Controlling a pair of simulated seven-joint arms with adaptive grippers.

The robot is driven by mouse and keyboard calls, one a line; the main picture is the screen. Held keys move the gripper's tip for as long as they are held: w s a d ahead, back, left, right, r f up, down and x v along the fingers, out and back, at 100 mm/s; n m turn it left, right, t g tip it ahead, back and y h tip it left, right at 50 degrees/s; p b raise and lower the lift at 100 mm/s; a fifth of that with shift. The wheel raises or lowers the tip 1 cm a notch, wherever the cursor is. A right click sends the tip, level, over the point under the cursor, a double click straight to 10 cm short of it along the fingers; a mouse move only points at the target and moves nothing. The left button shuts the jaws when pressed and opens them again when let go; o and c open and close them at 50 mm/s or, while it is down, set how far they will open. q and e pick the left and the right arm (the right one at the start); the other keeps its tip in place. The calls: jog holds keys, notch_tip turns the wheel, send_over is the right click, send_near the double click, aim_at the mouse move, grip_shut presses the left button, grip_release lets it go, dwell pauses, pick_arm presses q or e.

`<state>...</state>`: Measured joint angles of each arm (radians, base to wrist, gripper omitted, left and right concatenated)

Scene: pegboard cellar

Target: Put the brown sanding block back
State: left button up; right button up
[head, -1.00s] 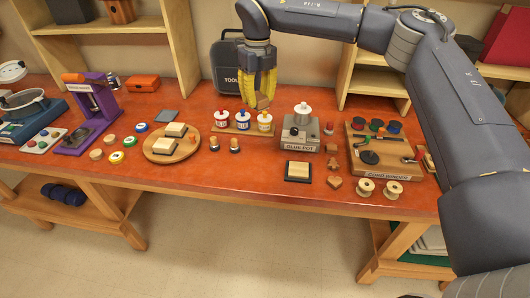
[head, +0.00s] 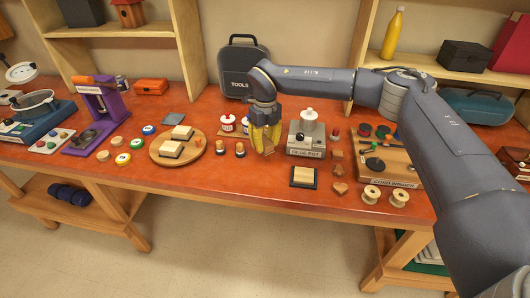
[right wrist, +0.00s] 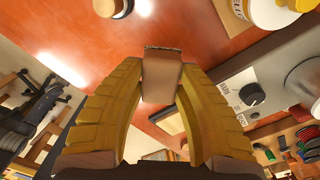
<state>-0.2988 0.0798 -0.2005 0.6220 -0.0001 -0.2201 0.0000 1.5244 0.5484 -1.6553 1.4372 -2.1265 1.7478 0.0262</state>
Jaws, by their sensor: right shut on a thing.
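My right gripper (head: 266,142) is shut on the brown sanding block (head: 268,150), with its yellow fingers pointing down. It holds the block near the white bottles, left of the glue pot (head: 304,140). In the right wrist view the block (right wrist: 161,75) sits between the two fingertips (right wrist: 160,92), with a thin grey layer along its far edge. I cannot tell whether the block touches the table (head: 235,180). My left gripper is not in view.
A round wooden board (head: 160,158) with cream blocks on dark pads lies to the left. Two small round-topped pegs (head: 221,147) stand beside the gripper. The table front is mostly clear.

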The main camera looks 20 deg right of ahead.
aim_at(265, 159)
jog(key=shift+f, duration=2.15)
jog(key=shift+f, duration=0.1)
jog(key=o, duration=1.1)
jog(key=shift+o, duration=0.2)
notch_tip(265, 159, up, 12)
jog(key=shift+r, duration=0.15)
